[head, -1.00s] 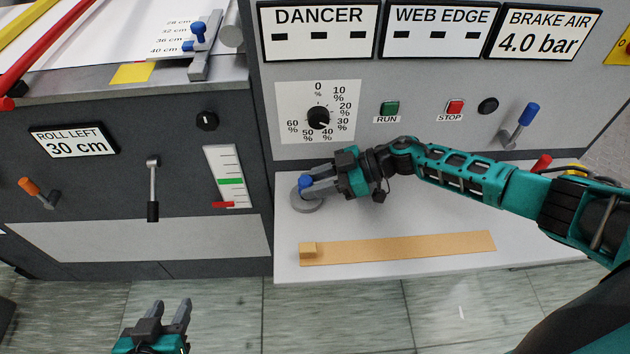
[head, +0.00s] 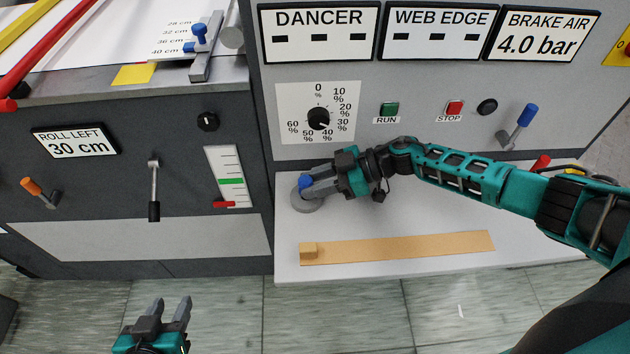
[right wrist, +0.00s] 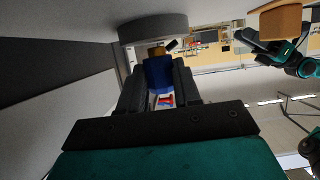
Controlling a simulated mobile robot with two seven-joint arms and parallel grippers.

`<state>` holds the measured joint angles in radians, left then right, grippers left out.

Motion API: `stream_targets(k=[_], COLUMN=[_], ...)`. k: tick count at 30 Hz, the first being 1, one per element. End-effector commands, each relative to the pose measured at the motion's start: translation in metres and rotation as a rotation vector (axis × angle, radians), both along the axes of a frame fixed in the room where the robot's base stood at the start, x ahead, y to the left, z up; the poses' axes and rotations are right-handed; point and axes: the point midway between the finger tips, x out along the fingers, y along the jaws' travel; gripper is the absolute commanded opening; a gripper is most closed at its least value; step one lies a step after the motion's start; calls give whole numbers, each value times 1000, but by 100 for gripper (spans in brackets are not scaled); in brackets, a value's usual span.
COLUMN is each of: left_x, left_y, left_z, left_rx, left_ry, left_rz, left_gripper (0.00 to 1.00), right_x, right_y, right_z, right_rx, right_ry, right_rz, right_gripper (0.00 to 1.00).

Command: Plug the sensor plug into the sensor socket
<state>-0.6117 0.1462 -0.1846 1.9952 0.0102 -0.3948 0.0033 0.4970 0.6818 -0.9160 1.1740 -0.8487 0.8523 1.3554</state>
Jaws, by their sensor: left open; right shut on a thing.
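The blue plug (head: 306,182) is between the fingers of my right gripper (head: 310,188), which is shut on it. In the right wrist view the blue plug (right wrist: 158,74) has a brass-coloured end facing a thick grey disc (right wrist: 152,28). In the head view the grey disc (head: 307,203) lies on the light shelf, directly by the fingertips. I cannot tell whether the plug touches the disc. No socket marked as the sensor socket can be made out. My left gripper (head: 171,308) is open and empty at the bottom left, above the floor.
The shelf (head: 400,275) holds a tan strip (head: 410,248) with a small block at its left end. Behind it stands a panel with a dial (head: 318,118), a green button (head: 389,108), a red button (head: 455,106) and a blue lever (head: 525,115). Levers project from the dark cabinet (head: 100,200) at left.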

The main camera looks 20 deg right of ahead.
Motion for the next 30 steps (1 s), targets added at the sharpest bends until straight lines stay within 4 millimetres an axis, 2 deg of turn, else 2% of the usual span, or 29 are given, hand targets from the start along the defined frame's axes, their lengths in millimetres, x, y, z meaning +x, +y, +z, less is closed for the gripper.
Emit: stream_targets(k=[30], left_x=[0], left_y=[0], left_z=[8], left_rx=[1], left_ry=[3], left_rz=[0], left_gripper=[43], right_x=[-2], right_y=[-1], right_z=[1], right_rx=[0], right_ry=[0], right_rz=[0], right_gripper=[3])
